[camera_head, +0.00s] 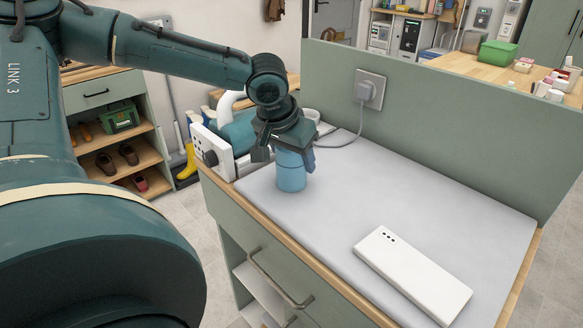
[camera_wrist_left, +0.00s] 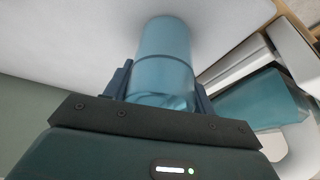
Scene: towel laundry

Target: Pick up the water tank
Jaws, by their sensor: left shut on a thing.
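The water tank (camera_head: 291,174) is a translucent blue cylinder near the back left of the grey-topped counter. My left gripper (camera_head: 287,150) comes down over it from above and is shut around its upper part. In the left wrist view the tank (camera_wrist_left: 165,50) sits between the two dark fingers of the gripper (camera_wrist_left: 162,85). The tank looks upright, with its lower end at or close to the counter top; I cannot tell if it touches. My right gripper is not in view.
A white appliance with a dark knob (camera_head: 212,150) stands just left of the tank. A flat white box (camera_head: 413,275) lies at the counter's front right. A plugged-in cord runs to a wall socket (camera_head: 369,89) on the green partition. The counter's middle (camera_head: 400,195) is clear.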

